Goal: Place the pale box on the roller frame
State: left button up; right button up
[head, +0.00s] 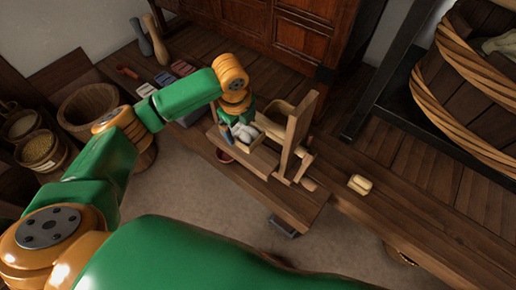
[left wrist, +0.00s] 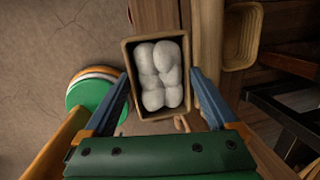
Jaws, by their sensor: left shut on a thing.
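An open light-brown wooden box (left wrist: 157,117) with several rounded white lumps (left wrist: 160,75) inside lies between the blue fingers of my left gripper (left wrist: 161,72). In the head view my left gripper (head: 240,122) points down over this box (head: 259,160), beside a wooden frame with upright posts (head: 297,135) and a round peg or roller end (head: 309,184). The frame looks like the roller frame. Whether the box touches what is below it is unclear. My right gripper does not show.
A small pale yellow block (head: 360,184) lies on the bench (head: 400,215) right of the frame. Another tan tray (left wrist: 240,35) is beyond the posts. Baskets (head: 40,148) stand at left, and a large rope-bound tub (head: 470,75) stands at right. The bench right of the block is clear.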

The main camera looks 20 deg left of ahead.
aim_at(257, 139)
pick_arm(q)
jog(key=d+f, duration=0.2)
jog(key=d+f+b, duration=0.1)
jog(key=d+f, duration=0.1)
jog(key=f, duration=0.1)
jog(key=shift+w, duration=0.15)
jog(key=f, duration=0.2)
jog(key=f+b, duration=0.1)
jog(key=f, duration=0.1)
jog(key=shift+d, duration=0.35)
jog(key=shift+r, duration=0.1)
jog(key=o, duration=1.1)
jog(key=r+p, duration=0.1)
jog(key=r, duration=0.3)
jog(key=s+r+p, duration=0.1)
jog(key=r, duration=0.3)
jog(key=s+r+p, duration=0.1)
jog(key=r, duration=0.3)
jog(key=shift+d, duration=0.2)
